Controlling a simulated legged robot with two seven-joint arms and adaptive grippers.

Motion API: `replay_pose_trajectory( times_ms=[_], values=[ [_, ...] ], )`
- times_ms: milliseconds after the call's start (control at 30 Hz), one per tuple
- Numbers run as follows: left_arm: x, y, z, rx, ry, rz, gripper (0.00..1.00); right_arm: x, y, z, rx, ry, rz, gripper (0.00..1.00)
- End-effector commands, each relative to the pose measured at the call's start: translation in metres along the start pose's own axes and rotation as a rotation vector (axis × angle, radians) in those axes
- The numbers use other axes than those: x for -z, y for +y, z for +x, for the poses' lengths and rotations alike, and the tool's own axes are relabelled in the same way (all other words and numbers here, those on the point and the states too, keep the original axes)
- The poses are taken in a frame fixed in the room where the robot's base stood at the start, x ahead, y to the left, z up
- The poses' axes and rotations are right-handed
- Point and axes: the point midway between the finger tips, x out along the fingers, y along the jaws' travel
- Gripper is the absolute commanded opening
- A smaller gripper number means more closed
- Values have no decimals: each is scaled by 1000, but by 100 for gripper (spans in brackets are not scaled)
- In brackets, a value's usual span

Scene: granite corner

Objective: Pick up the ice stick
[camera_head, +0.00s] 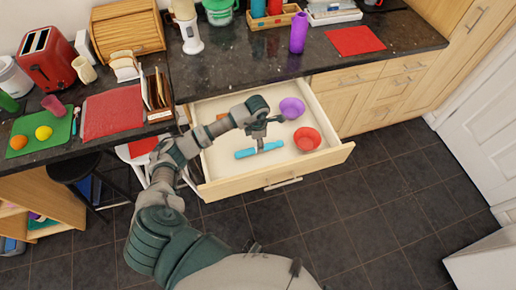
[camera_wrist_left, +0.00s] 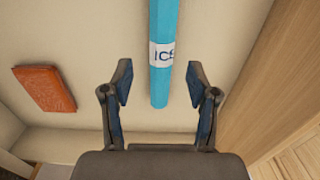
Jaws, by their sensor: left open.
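The ice stick (camera_head: 259,150) is a light blue bar lying flat in the open drawer. In the left wrist view the ice stick (camera_wrist_left: 163,55) has a white band with dark letters reading "ICE" or similar, and runs from the top edge to between the fingers. My left gripper (camera_head: 260,146) hangs over the stick in the head view. In the left wrist view my left gripper (camera_wrist_left: 160,82) is open, with one finger on each side of the stick's near end and a gap to both. My right gripper is not in either view.
The drawer (camera_head: 325,157) is pulled out below the dark counter (camera_head: 240,67). It also holds a purple bowl (camera_head: 292,107), a red bowl (camera_head: 307,139) and an orange-brown rectangular item (camera_wrist_left: 45,88). The drawer's side wall (camera_wrist_left: 232,70) is close to the right finger.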

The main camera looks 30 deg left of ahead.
Motion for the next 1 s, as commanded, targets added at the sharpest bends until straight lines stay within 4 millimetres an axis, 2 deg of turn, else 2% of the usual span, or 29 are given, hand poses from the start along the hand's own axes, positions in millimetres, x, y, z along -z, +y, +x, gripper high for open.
replay_pose_trajectory(
  times_ms=[233, 367, 567, 800, 1000],
  values=[
    [-5, 1, 38, 1, 4, 1, 59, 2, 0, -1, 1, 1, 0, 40],
    [-4, 2, 46, 0, 2, 1, 59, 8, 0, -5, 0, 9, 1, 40],
    [-2, 4, 47, 1, 1, 0, 59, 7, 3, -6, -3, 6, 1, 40],
    [-2, 4, 47, 1, 1, 0, 0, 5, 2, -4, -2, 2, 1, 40],
    [-3, 3, 47, 0, 2, 1, 0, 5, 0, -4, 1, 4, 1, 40]
  ],
)
